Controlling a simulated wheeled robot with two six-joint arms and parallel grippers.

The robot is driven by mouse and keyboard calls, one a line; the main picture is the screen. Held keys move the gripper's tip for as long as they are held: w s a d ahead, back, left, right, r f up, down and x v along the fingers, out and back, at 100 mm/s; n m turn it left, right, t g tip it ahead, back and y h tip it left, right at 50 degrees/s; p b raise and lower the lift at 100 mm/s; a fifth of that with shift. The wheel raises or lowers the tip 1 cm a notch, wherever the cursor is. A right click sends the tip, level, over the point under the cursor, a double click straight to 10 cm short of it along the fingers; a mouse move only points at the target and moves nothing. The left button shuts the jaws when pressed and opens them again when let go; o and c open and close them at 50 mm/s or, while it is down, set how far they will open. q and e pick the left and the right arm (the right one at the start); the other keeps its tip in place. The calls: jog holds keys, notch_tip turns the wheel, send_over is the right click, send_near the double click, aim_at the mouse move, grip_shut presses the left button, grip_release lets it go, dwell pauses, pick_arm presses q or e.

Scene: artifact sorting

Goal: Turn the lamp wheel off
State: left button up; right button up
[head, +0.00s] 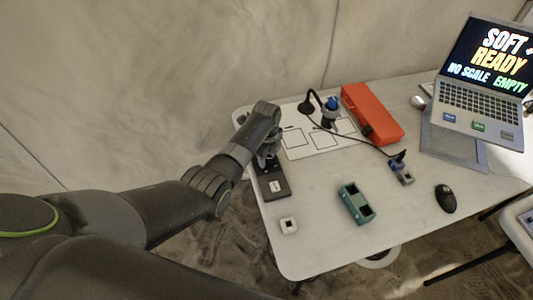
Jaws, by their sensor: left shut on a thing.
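My left gripper (265,160) is at the far end of a dark flat box (275,187) with a small white label, near the table's left edge. It is shut on a small part there, which looks to be the lamp wheel. The gripper and wrist hide most of that part, so I cannot see how the wheel is turned. My right gripper is not in view.
A laptop (482,80) stands at right. The front middle is clear.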

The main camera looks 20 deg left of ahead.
pick_arm(q)
jog(key=n+p, duration=0.1)
jog(key=n, duration=0.2)
jog(key=shift+r, duration=0.15)
jog(key=n+p, duration=0.1)
jog(key=n, duration=0.2)
jog(key=shift+n, duration=0.3)
jog(key=n+p, duration=0.2)
jog(key=n, duration=0.4)
jog(key=shift+w, duration=0.1)
jog(key=n, duration=0.6)
jog(key=shift+n+p, duration=0.35)
jog(key=shift+n, duration=0.05)
jog(key=n, duration=0.5)
jog(key=shift+n, duration=0.3)
jog(key=o, duration=1)
